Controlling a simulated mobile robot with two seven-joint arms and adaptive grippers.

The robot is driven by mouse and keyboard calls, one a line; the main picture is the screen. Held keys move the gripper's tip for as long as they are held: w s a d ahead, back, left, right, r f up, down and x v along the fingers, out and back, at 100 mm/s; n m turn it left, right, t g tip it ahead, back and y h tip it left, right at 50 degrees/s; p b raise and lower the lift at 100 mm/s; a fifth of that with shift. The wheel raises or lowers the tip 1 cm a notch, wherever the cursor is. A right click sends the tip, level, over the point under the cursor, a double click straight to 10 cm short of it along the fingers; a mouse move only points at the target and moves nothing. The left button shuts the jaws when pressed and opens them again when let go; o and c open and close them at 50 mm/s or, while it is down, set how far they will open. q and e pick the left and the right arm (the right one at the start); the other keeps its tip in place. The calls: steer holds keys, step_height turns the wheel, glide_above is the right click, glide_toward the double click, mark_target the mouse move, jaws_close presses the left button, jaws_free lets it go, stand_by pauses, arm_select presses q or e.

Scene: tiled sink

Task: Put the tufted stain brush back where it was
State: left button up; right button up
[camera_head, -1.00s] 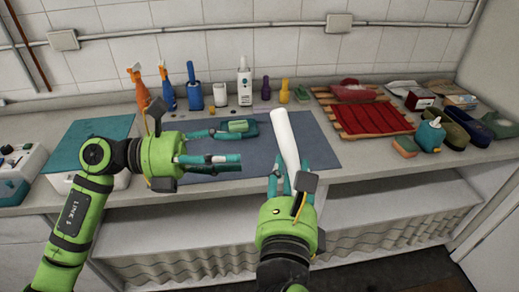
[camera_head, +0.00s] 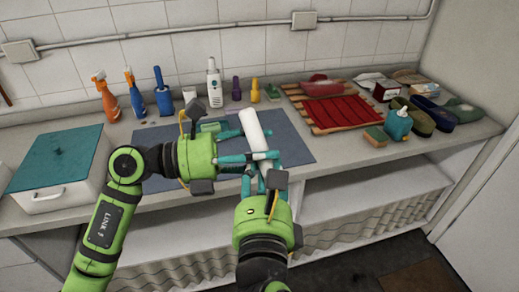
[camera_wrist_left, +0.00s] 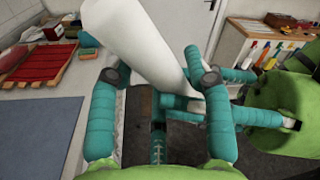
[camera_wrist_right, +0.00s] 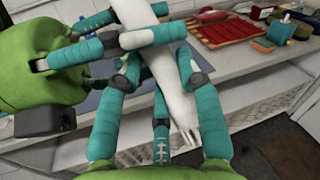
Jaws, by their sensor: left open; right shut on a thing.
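A long white object (camera_head: 254,130) with a ragged, tuft-like lower end (camera_wrist_right: 186,130) looks like the stain brush. It is tilted above the blue-grey mat (camera_head: 296,148). My right gripper (camera_head: 264,172) is shut on its lower part, with the tufted end sticking out below the fingers in the right wrist view. My left gripper (camera_head: 246,162) is open, its fingers on either side of the white object, which also crosses the left wrist view (camera_wrist_left: 140,42). I cannot tell whether the left fingers touch it. The contact areas are partly hidden by fingers.
Spray bottles (camera_head: 106,96) and other bottles (camera_head: 214,84) line the wall. A teal-lidded box (camera_head: 56,160) is left.

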arm_select(q)
steer(key=c, duration=1)
jaws_close()
arm_select(e)
steer(key=o, duration=1.2)
